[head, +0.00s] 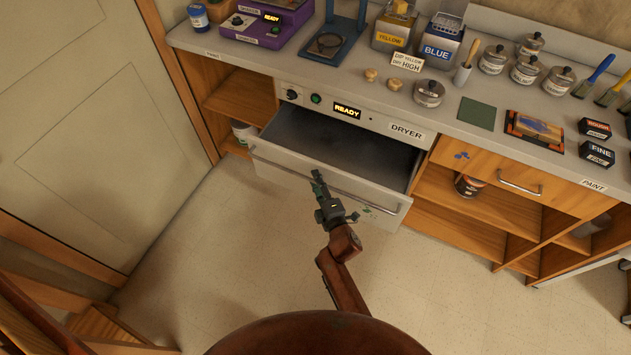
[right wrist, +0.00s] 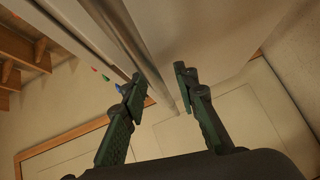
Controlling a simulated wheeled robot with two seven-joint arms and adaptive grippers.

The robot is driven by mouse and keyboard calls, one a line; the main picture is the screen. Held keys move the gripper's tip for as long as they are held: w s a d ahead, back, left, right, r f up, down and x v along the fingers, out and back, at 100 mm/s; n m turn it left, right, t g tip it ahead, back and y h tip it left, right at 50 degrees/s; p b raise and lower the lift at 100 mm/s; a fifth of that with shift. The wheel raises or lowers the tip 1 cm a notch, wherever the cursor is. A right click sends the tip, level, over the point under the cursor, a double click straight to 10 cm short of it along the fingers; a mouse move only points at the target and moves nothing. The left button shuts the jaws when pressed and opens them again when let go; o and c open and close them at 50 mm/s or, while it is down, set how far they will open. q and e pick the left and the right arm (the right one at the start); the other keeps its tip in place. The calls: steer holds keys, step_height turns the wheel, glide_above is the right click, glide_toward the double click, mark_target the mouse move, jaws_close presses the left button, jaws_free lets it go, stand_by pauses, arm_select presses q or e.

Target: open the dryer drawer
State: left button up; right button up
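The dryer drawer (head: 225,155) under the counter is pulled well out, and its dark inside (head: 340,150) shows empty. Its long bar handle (head: 368,196) runs along the front. My right gripper (head: 317,175) is at the middle of this handle. In the right wrist view, the two fingers of my right gripper (right wrist: 160,84) are apart, with the handle bar (right wrist: 158,92) passing in the gap between them. The fingers do not look closed on the bar. My left gripper is not in view.
The dryer panel (head: 370,120) above the drawer has a lit READY display. Jars, brushes and tins crowd the counter (head: 390,92). Open shelves (head: 450,215) stand right of the drawer, a door (head: 85,130) at left. The floor (head: 220,260) in front is clear.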

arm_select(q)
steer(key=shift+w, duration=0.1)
arm_select(e)
steer(key=v, duration=1.2)
